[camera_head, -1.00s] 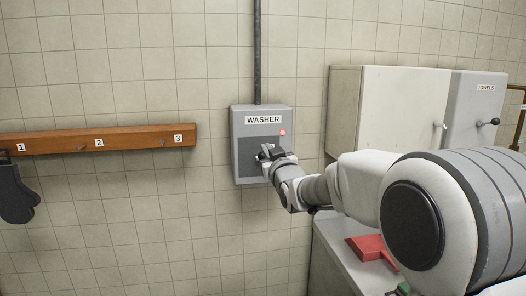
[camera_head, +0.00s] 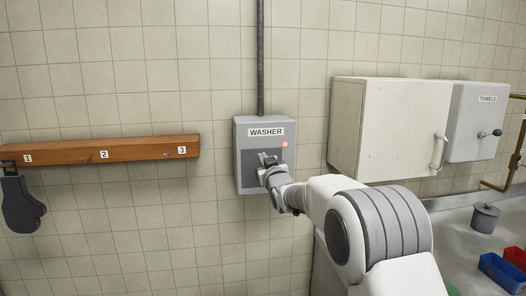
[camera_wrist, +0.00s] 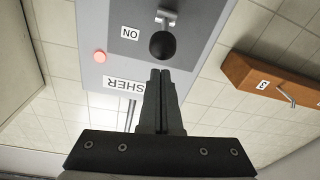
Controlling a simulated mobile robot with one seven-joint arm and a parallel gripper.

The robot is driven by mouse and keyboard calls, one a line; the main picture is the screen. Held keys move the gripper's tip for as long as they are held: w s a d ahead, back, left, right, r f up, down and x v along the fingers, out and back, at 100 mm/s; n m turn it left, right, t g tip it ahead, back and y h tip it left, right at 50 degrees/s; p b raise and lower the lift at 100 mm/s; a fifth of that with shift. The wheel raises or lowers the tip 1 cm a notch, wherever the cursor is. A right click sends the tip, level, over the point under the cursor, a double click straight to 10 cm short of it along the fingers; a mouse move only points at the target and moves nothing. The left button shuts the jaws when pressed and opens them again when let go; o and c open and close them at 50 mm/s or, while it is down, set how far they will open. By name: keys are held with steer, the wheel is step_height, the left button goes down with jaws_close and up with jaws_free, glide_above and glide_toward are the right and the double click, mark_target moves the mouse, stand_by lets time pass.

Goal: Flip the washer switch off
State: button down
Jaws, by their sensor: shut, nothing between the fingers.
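The washer box (camera_head: 241,164) is a grey wall box with a "WASHER" label and a lit red lamp (camera_head: 285,144). In the wrist view the box (camera_wrist: 197,12) appears upside down, with the lamp (camera_wrist: 100,56) and an "ON" plate (camera_wrist: 130,32). The switch lever has a round black knob (camera_wrist: 162,46), beside the "ON" plate and on the "WASHER" label side of its hinge. My gripper (camera_wrist: 160,72) is shut and empty, its fingertips close to the knob; I cannot tell whether they touch. In the head view my gripper (camera_head: 266,160) covers the switch.
A wooden rail (camera_head: 130,149) with numbered hooks and a dark mitt (camera_head: 20,203) is left of the box. A white cabinet (camera_head: 385,130) and grey "TOWELS" box (camera_head: 476,122) are to the right.

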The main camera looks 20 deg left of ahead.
steer(key=shift+s+d+f, duration=0.1)
steer(key=shift+d+f, duration=0.1)
steer(key=shift+f, duration=0.5)
steer(key=shift+f+b, duration=0.2)
steer(key=shift+b, duration=0.3)
steer(key=shift+s+t+b, duration=0.1)
steer(key=shift+t+b, duration=0.2)
steer(key=shift+b, duration=0.4)
